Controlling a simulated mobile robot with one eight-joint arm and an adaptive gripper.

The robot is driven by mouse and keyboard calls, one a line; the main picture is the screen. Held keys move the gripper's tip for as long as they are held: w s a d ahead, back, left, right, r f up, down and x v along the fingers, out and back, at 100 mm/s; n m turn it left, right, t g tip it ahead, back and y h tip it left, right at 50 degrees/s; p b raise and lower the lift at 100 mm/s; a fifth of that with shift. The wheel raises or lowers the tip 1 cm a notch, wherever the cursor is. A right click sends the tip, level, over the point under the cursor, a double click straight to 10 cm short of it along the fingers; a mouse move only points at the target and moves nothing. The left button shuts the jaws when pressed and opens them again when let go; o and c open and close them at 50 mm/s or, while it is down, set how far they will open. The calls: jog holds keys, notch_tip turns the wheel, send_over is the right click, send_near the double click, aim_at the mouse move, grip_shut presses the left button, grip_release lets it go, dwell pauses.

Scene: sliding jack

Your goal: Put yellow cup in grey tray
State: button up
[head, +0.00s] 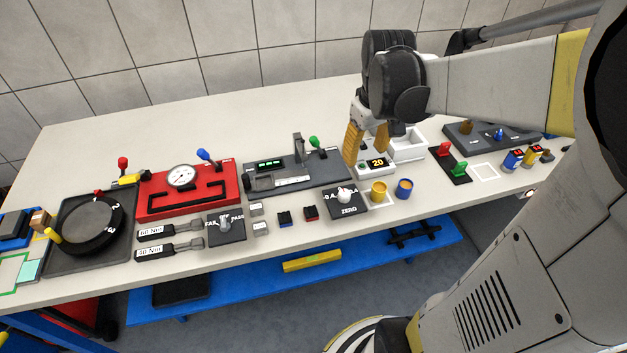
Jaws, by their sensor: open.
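The yellow cup (378,192) stands upright near the front edge of the bench, just left of a blue cup (404,188). It seems to stand on a pale square marking. A light grey-white tray (415,154) lies behind the cups, beside a "20" display; part of it is hidden by my arm. I cannot tell for certain that this is the grey tray. My gripper (367,143) is open and empty, with its yellow-orange fingers pointing down. It is behind and above the yellow cup, near the display, and apart from the cup.
A black dial box (346,202) sits left of the yellow cup. The display (377,163) stands behind it. A dark device with a green-knobbed lever (314,142) is at left. A black plate with red and green knobs (453,167) is at right. The bench's back left is clear.

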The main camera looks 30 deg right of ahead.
jog(key=s+a+r+t, duration=0.2)
jog(key=s+a, duration=0.1)
jog(key=a, duration=0.6)
jog(key=s+a+r+t, duration=0.2)
jog(key=s+a+t, duration=0.1)
jog(key=a, duration=0.6)
jog(key=shift+a+t+y, duration=0.3)
jog(key=shift+y, duration=0.1)
notch_tip(320, 180, down, 3)
jog(key=b, duration=0.2)
jog(key=shift+b, duration=0.35)
jog(key=shift+c, duration=1.4)
jog(key=shift+r, duration=0.25)
